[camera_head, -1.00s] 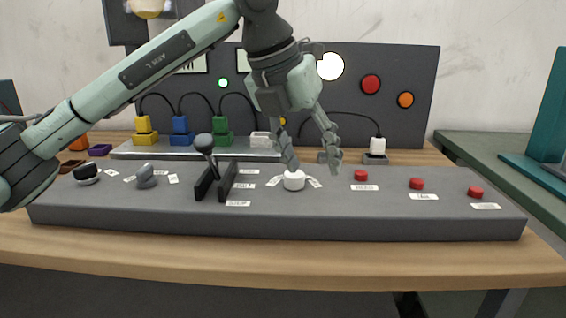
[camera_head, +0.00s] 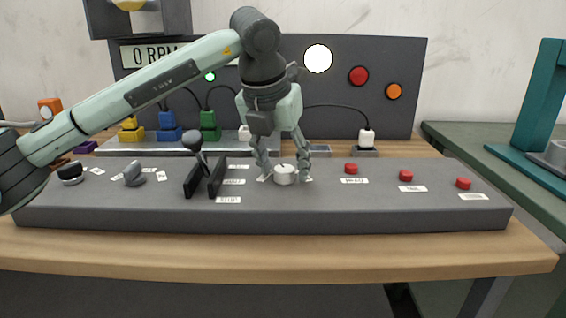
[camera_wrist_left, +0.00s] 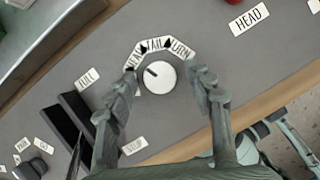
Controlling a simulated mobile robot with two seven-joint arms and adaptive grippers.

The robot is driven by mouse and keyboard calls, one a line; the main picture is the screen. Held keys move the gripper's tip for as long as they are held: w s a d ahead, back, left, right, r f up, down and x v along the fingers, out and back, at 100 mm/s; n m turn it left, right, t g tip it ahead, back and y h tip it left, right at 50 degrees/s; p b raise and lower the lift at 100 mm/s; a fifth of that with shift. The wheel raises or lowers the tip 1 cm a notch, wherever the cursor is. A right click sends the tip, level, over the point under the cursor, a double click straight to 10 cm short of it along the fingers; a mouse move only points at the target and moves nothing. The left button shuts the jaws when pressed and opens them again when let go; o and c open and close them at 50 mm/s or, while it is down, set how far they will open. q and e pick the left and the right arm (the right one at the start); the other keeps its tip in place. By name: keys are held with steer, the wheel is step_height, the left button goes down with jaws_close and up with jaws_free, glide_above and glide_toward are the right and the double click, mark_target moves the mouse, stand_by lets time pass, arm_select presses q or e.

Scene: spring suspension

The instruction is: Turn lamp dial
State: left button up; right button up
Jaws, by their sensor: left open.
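The lamp dial is a white round knob (camera_head: 285,175) on the grey console, right of the lever. In the left wrist view the dial (camera_wrist_left: 159,77) shows a dark pointer mark toward its upper left, with small labels in an arc above it. My left gripper (camera_head: 283,177) is open, pointing down, with one finger on each side of the dial. In the left wrist view the gripper (camera_wrist_left: 160,80) has its fingertips on either side of the dial, with gaps visible. My right gripper is not in view.
A black lever (camera_head: 194,142) stands between dark rails left of the dial. Red buttons (camera_head: 351,169) sit to the right. The back panel (camera_head: 330,92) carries a lit white lamp (camera_head: 318,58), a red light (camera_head: 359,76) and an orange light (camera_head: 394,92).

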arm_select(q)
steer(key=shift+c, duration=0.3)
steer(key=c, duration=1.1)
